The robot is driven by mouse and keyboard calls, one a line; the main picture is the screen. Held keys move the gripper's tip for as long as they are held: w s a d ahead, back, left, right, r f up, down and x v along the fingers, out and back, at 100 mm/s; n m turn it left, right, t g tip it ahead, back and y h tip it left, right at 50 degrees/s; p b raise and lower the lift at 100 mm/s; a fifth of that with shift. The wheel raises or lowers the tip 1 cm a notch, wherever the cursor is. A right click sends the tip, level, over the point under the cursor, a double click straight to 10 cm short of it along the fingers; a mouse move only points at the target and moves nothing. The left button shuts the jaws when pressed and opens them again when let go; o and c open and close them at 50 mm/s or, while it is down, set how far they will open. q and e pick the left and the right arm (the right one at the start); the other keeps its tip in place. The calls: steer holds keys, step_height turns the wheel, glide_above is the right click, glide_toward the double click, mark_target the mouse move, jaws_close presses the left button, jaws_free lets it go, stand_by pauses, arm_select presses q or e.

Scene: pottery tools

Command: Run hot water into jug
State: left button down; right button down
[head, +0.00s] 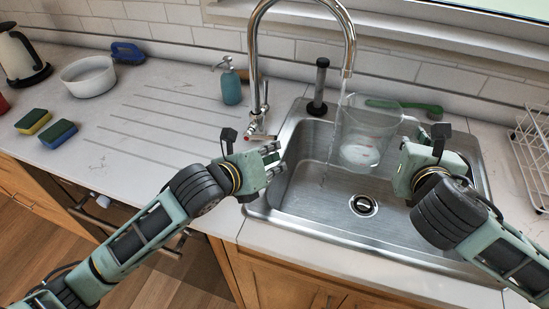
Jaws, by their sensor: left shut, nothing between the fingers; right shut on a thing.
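A clear jug (366,130) with red markings is upright over the sink (305,205). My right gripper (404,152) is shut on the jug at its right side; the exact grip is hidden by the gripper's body. The chrome tap (301,4) arches over the sink, and a thin stream of water (328,165) falls from its spout along the jug's left side. Whether any of it enters the jug I cannot tell. My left gripper (276,156) is shut and empty, just below the tap's lever (261,137), which has a red mark.
A teal soap bottle (231,86), a black-handled tool (318,85) and a green brush (405,107) are behind the sink. A white bowl (88,76), two sponges (59,134) and a kettle (20,55) stand at left. A wire rack (532,150) is at right.

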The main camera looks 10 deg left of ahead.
mark_target(264, 139)
arm_select(q)
steer(key=shift+r, duration=0.35)
steer(key=shift+w+a+r+n+h, duration=0.1)
steer(key=shift+a+r+n+h, duration=0.05)
steer(key=shift+r+n+h, duration=0.35)
steer(key=shift+a+r+n+h, duration=0.15)
steer(key=shift+r+n+h, duration=0.25)
steer(key=shift+n, duration=0.1)
steer(key=r+n, duration=0.1)
steer(key=a+r+n+h, duration=0.1)
steer(key=r+n+h, duration=0.1)
steer(key=shift+w+a+t, duration=0.15)
steer(key=shift+a+t, duration=0.2)
steer(key=shift+t, duration=0.05)
steer(key=shift+w+a+r+n+t+h, duration=0.2)
steer(key=shift+a+r+n+t+h, duration=0.45)
steer(key=shift+a+n, duration=0.45)
steer(key=shift+w+a+r+n+t+h, duration=0.2)
steer(key=shift+a+r+n+t+h, duration=0.4)
steer(key=shift+n, duration=0.8)
steer(key=shift+a+r, duration=0.1)
steer(key=shift+a, duration=0.1)
steer(key=shift+d, duration=0.1)
